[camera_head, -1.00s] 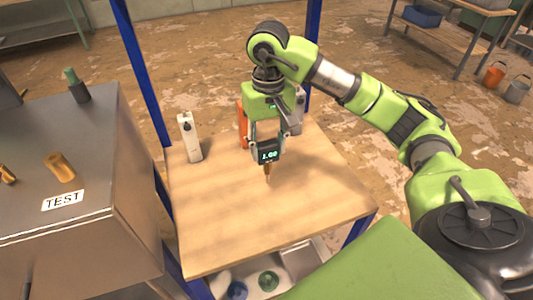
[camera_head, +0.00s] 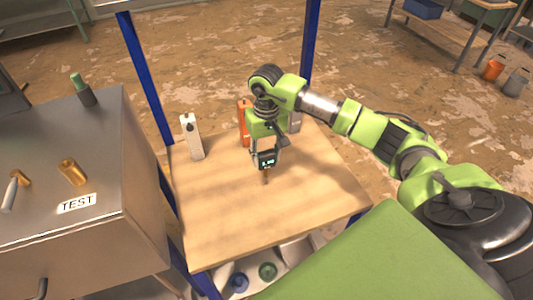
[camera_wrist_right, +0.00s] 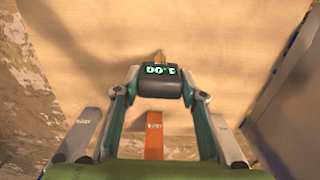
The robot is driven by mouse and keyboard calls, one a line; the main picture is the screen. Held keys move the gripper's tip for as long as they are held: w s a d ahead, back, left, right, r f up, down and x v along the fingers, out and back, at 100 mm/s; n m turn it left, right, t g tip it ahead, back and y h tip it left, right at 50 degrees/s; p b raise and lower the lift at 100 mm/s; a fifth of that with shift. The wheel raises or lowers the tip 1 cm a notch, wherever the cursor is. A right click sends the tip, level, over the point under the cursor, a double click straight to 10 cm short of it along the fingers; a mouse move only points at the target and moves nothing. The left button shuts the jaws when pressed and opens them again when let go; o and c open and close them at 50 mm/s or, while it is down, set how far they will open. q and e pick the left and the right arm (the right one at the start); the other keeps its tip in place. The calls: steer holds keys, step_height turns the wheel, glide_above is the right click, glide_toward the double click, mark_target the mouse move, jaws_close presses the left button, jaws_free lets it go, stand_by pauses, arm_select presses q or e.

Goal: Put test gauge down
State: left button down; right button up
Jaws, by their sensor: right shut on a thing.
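The test gauge (camera_head: 267,161) is a small dark block with a lit green display and a brass stem pointing down. My right gripper (camera_head: 267,155) is shut on it over the wooden table top (camera_head: 225,220). My left gripper is not in view.
A white device (camera_head: 192,137) stands at the table's back left. An orange device (camera_head: 243,122) and a grey one (camera_head: 294,121) stand behind the gripper. A metal box marked TEST (camera_head: 60,235) is at left, with brass fittings on top. The table's front is clear.

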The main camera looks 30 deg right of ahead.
steer(key=shift+f, duration=0.1)
steer(key=shift+f, duration=0.1)
steer(key=o, duration=1.2)
